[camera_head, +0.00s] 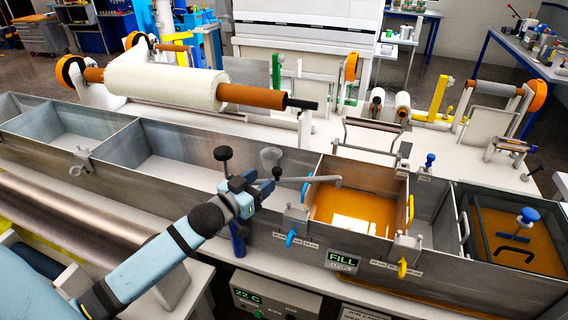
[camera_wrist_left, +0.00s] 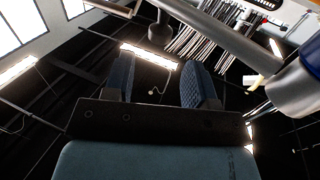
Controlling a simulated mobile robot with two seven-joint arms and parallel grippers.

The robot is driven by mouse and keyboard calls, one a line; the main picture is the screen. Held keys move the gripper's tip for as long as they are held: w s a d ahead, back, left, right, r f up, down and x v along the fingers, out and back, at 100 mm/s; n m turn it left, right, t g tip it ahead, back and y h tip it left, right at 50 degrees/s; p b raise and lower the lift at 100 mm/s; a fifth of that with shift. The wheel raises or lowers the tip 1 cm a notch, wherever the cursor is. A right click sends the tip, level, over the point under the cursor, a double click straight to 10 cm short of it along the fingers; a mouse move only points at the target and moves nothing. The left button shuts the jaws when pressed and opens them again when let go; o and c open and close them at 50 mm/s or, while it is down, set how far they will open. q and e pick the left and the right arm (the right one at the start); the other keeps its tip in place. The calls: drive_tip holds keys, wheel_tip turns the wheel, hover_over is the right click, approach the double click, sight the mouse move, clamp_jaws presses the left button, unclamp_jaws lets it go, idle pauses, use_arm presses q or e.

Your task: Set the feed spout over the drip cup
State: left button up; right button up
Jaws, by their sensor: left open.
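The feed spout (camera_head: 311,180) is a thin grey pipe. Its bent outer end hangs over the amber resin bath (camera_head: 350,210). A grey, cup-shaped piece (camera_head: 270,157) stands at the spout's inner end; I cannot tell whether it is the drip cup or a funnel. My left gripper (camera_head: 262,182) is open beside the spout's inner end, in front of that piece. A black knob (camera_head: 222,153) on a stem stands just behind my wrist. In the left wrist view, the two fingers (camera_wrist_left: 161,82) are apart with nothing between them, and a thick grey pipe (camera_wrist_left: 225,35) crosses above.
A long metal trough (camera_head: 160,170) with empty compartments runs to the left. A white roll (camera_head: 166,83) on an orange core lies behind it. Blue (camera_head: 290,238) and yellow (camera_head: 403,268) handles stick out of the front wall. A second amber bath (camera_head: 500,237) is at the right.

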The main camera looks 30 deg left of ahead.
sight(289, 180)
use_arm(q)
drive_tip(key=w+d+p, duration=0.1)
drive_tip(key=w, duration=0.7)
drive_tip(key=shift+w+p, duration=0.2)
drive_tip(key=shift+p, duration=0.15)
clamp_jaws()
